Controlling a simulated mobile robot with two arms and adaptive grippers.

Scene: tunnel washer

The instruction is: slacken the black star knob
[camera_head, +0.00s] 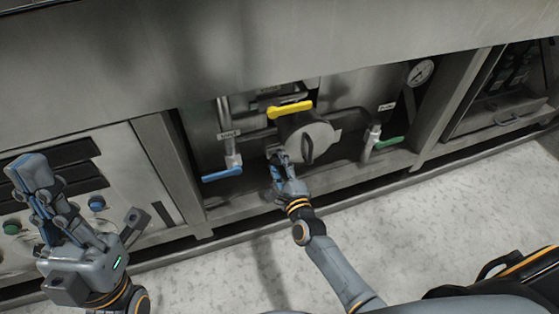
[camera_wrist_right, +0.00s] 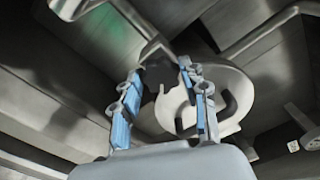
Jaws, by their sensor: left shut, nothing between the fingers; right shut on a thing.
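The black star knob (camera_wrist_right: 158,76) shows as a dark lobed shape between the fingertips of my right gripper (camera_wrist_right: 162,80) in the right wrist view. The blue-padded fingers stand on either side of it and are shut on it. In the head view my right gripper (camera_head: 278,160) reaches up to the lower left side of a round grey housing (camera_head: 318,137), and the knob is mostly hidden there. My left gripper (camera_head: 28,168) is shut and empty, raised at the far left in front of the panel.
Around the housing are a yellow lever (camera_head: 290,109) above, a blue lever (camera_head: 222,174) to the left and a green lever (camera_head: 388,142) to the right. A curved black handle (camera_head: 308,150) sits on the housing face. A gauge (camera_head: 420,72) is at upper right. The pale floor is clear.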

